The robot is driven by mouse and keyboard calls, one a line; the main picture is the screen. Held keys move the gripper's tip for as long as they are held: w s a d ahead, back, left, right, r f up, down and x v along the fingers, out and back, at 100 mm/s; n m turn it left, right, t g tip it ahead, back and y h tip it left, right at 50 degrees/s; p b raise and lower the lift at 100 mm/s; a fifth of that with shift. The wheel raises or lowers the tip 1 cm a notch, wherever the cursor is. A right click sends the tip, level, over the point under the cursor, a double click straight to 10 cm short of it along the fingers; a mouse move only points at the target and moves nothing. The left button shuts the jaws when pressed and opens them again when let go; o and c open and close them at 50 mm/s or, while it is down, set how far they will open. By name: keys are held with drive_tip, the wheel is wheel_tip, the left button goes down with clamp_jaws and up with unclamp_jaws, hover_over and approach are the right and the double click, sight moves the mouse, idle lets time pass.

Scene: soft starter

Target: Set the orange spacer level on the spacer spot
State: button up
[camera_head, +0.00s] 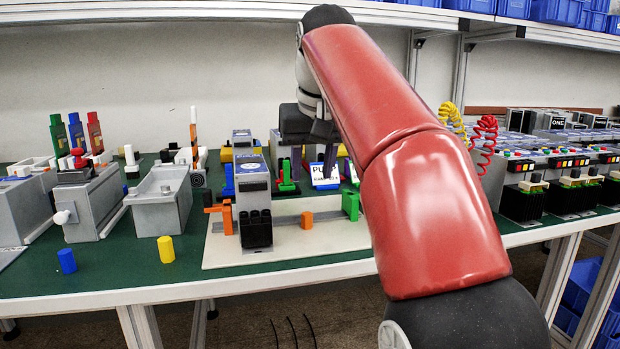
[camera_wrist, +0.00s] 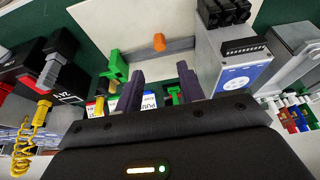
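The orange spacer (camera_head: 307,220) is a small cylinder at the grey rail on the white board (camera_head: 285,256). It looks upright in the head view. The wrist view also shows it (camera_wrist: 159,41), beyond the fingertips and apart from them. I cannot tell whether it stands on the rail or just beside it. I cannot make out a marked spacer spot.
A grey-blue module (camera_head: 253,185) with a black block stands left of the spacer. A green bracket (camera_head: 350,204) stands right, an orange bracket (camera_head: 227,217) left. Yellow (camera_head: 166,249) and blue (camera_head: 67,261) cylinders stand near the table's front edge. The board's front strip is bare.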

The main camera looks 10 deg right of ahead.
drive_tip(key=shift+v, duration=0.85)
